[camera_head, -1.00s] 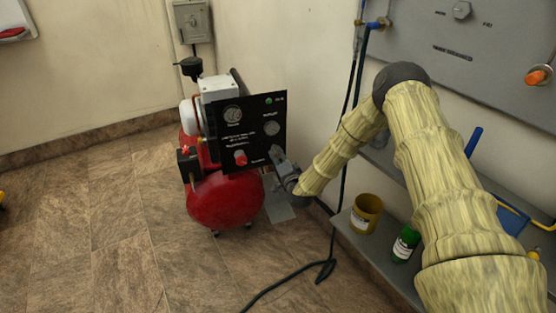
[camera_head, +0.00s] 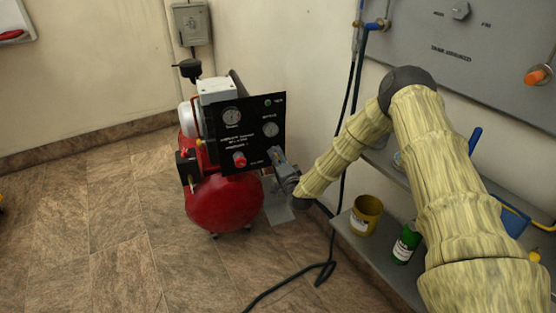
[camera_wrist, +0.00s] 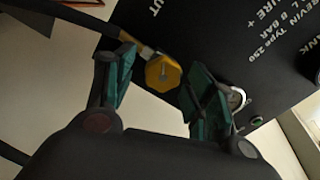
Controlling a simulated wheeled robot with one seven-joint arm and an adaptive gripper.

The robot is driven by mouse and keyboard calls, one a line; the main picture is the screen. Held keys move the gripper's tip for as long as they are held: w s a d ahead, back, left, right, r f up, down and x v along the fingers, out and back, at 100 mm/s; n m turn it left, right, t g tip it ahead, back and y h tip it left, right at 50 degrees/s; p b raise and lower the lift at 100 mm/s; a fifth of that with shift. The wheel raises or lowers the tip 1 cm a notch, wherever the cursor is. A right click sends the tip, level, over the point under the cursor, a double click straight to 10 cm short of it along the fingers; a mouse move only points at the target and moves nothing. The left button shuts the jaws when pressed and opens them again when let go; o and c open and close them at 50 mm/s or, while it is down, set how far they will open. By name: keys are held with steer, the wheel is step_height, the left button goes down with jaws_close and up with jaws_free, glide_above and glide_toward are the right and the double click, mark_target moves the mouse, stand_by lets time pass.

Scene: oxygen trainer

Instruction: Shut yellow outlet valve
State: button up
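The yellow outlet valve (camera_wrist: 163,72) is an angular yellow knob low on the black panel (camera_head: 250,133) of the red compressor (camera_head: 226,203). In the wrist view the panel (camera_wrist: 215,45) is tilted. My gripper (camera_wrist: 160,77) is open, with one green-padded finger on each side of the knob. Gaps show between the pads and the knob, so it is not gripped. In the head view my gripper (camera_head: 283,167) is at the panel's lower right corner, and the yellow knob is hidden there.
A round gauge (camera_wrist: 236,98) sits close beside the right finger. A dark hose (camera_wrist: 65,12) runs to the valve. A shelf (camera_head: 355,238) with a yellow pot (camera_head: 365,215) and green can (camera_head: 405,243) stands right of the compressor.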

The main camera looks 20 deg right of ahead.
steer(key=shift+s, duration=0.1)
steer(key=s, duration=1.1)
steer(key=shift+s+d, duration=0.15)
steer(key=shift+s, duration=0.25)
